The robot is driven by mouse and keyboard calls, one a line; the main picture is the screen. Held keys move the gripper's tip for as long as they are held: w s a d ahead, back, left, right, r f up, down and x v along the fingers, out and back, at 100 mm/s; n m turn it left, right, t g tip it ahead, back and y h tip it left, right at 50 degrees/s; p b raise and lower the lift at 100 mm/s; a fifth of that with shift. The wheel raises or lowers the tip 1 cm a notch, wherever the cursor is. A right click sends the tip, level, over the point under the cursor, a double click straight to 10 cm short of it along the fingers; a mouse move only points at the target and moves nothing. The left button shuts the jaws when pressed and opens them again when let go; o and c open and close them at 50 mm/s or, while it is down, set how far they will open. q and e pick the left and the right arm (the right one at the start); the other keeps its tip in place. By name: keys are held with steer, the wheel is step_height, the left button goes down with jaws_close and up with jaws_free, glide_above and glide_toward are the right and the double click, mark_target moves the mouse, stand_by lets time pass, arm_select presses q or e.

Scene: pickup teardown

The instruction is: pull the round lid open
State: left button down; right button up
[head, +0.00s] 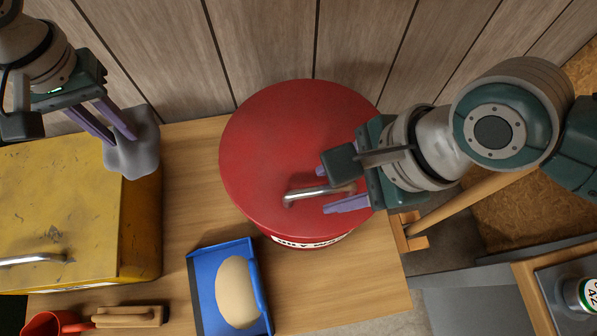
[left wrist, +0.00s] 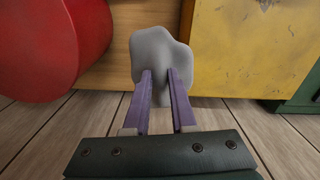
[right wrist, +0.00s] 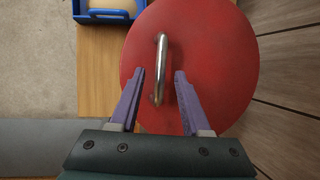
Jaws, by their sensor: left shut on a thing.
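The round red lid (head: 270,130) tops a red drum-like container on the wooden table, and it looks closed. Its metal bar handle (head: 305,194) lies near the front right of the lid. My right gripper (head: 335,186) is open above the lid. In the right wrist view its fingers (right wrist: 160,80) stand apart on either side of the handle (right wrist: 161,60), not visibly touching it. My left gripper (head: 122,136) is shut on a grey lumpy piece (head: 133,150), held beside the yellow box. That piece also shows between the fingers in the left wrist view (left wrist: 160,50).
A worn yellow box (head: 70,200) with a metal handle stands at the left. A blue tray (head: 205,290) holding a pale oval piece lies in front of the container. A plank wall (head: 270,40) stands behind.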

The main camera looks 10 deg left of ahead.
jaws_close()
stand_by(1.3)
